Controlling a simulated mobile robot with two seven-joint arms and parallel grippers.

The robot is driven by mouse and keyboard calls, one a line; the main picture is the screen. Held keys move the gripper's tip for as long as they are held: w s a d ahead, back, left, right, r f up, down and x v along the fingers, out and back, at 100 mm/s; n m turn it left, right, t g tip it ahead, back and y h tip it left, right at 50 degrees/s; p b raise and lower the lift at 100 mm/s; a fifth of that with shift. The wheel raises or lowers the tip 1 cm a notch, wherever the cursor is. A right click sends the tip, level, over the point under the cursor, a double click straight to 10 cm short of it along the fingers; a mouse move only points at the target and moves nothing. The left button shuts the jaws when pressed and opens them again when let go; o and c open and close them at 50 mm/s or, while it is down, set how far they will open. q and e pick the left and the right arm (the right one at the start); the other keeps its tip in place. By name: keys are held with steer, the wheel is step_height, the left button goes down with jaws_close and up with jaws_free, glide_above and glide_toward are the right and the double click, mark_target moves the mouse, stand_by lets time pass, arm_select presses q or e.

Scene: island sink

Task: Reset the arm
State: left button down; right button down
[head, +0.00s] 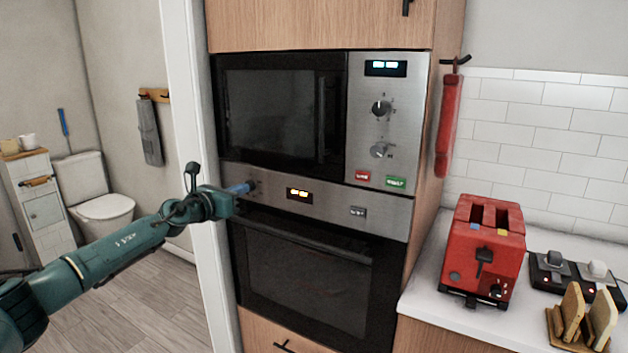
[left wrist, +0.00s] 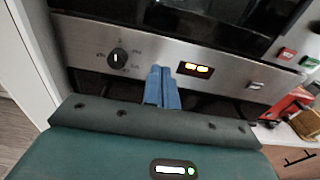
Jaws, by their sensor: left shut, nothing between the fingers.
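My left arm reaches in from the left in the head view. My left gripper (head: 246,187) has blue fingers that are shut and empty, in front of the oven's control panel at its left end. In the left wrist view the gripper's closed fingertips (left wrist: 160,72) point at the steel panel (left wrist: 222,80), between a black knob (left wrist: 118,58) and a lit display (left wrist: 197,70). I cannot tell whether the fingertips touch the panel. My right gripper is not in view.
A microwave (head: 283,112) sits above the oven (head: 306,270) in a wooden cabinet. A red toaster (head: 484,255) stands on the white counter (head: 425,300) to the right, beside toast slices in a rack (head: 573,338). A white door frame (head: 187,110) stands left of the cabinet. Open floor lies left.

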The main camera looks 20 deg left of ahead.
arm_select(q)
steer(key=d+f+n, duration=0.5)
steer(key=d+f, duration=0.1)
steer(key=d, duration=0.6)
steer(key=s+d+f+n+g+y, duration=0.1)
steer(key=s+d+f+n+y, duration=0.2)
steer(key=s+d+f+n, duration=0.9)
steer(key=s+d+f+n+g+h, duration=0.1)
steer(key=s+d+f+n+g, duration=0.2)
steer(key=s+n, duration=0.5)
steer(key=s+f+n+g, duration=0.35)
steer(key=s+g, duration=0.25)
steer(key=s, duration=0.6)
steer(key=s+d+f+n+g+h, duration=0.1)
steer(key=s+d+f+n+g, duration=0.2)
steer(key=s+n, duration=0.55)
steer(key=w+d+f+m+t+h, duration=0.1)
steer(key=w+d+f+t, duration=0.1)
steer(key=f, duration=0.2)
steer(key=w+d+f+m+t+h, duration=0.1)
steer(key=d+f+t, duration=0.1)
steer(key=f, duration=0.3)
steer(key=shift+w+d+f+m+t, duration=0.2)
steer(key=shift+w+d+m+t, duration=0.15)
steer(key=shift+t, duration=0.45)
